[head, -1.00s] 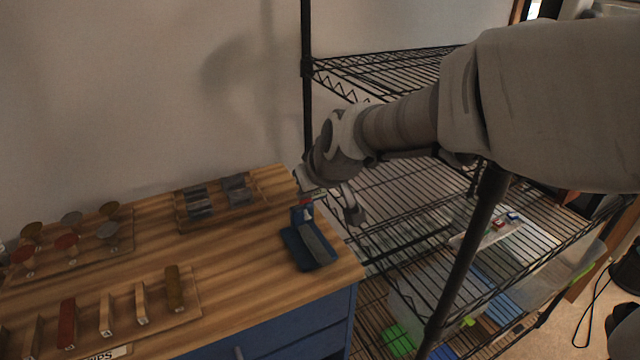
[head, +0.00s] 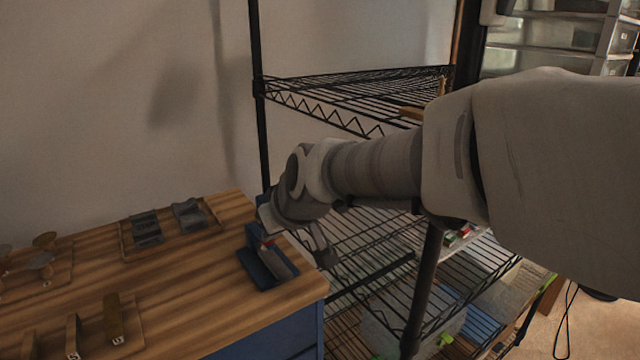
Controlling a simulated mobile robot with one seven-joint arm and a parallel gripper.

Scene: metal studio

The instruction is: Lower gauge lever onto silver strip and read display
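A small dark blue gauge (head: 262,268) stands near the right edge of the wooden worktop. A grey strip-like part (head: 277,262) lies along it; I cannot tell whether this is the silver strip or part of the gauge. A small red spot shows at the top of the gauge, close to my gripper. My gripper (head: 295,238) is at the gauge's upper right, with one finger hanging beyond the worktop edge. The other finger is mostly hidden, so its opening is unclear. The lever and display cannot be made out.
The wooden worktop (head: 190,285) holds a tray with two dark grey pieces (head: 146,228), upright wooden pieces (head: 113,318) at the front, and round discs on stems (head: 42,258) at the left. A black wire shelf (head: 350,85) stands close on the right. The worktop's middle is clear.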

